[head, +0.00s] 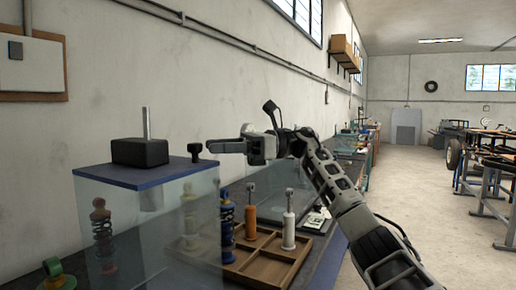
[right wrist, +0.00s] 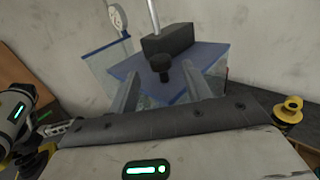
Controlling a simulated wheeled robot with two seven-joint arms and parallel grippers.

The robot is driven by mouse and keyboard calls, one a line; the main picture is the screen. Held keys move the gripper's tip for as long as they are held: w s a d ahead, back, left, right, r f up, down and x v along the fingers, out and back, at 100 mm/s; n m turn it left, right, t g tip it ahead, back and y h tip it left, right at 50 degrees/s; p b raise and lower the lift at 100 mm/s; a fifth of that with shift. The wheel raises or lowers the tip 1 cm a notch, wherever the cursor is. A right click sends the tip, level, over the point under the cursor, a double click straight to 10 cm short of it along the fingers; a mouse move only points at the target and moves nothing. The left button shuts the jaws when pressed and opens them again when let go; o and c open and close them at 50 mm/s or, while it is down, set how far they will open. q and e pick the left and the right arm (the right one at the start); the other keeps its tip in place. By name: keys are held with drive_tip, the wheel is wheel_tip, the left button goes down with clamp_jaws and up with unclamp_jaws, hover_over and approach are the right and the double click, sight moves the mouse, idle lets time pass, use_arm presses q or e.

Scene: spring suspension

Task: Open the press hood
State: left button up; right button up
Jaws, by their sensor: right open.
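The press hood is a clear box with a blue top plate (head: 110,174) at the left of the head view; its clear front wall (head: 150,240) reaches down to the bench. A small black knob (head: 195,150) stands on the plate's right corner. My right gripper (head: 212,147) is open and empty, at about knob height just right of it. In the right wrist view the knob (right wrist: 161,66) is just ahead of and between the two fingertips (right wrist: 160,78), over the blue plate (right wrist: 205,56). I cannot tell whether they touch.
A black block (head: 140,152) with an upright metal rod (head: 146,122) sits on the plate. Shock absorbers, one with a blue spring (head: 227,228), and a wooden tray (head: 262,268) are beside the hood.

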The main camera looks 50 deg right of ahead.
drive_tip(key=v, duration=1)
drive_tip(key=shift+d, duration=0.25)
drive_tip(key=shift+s, duration=0.15)
drive_tip(key=shift+r, duration=0.1)
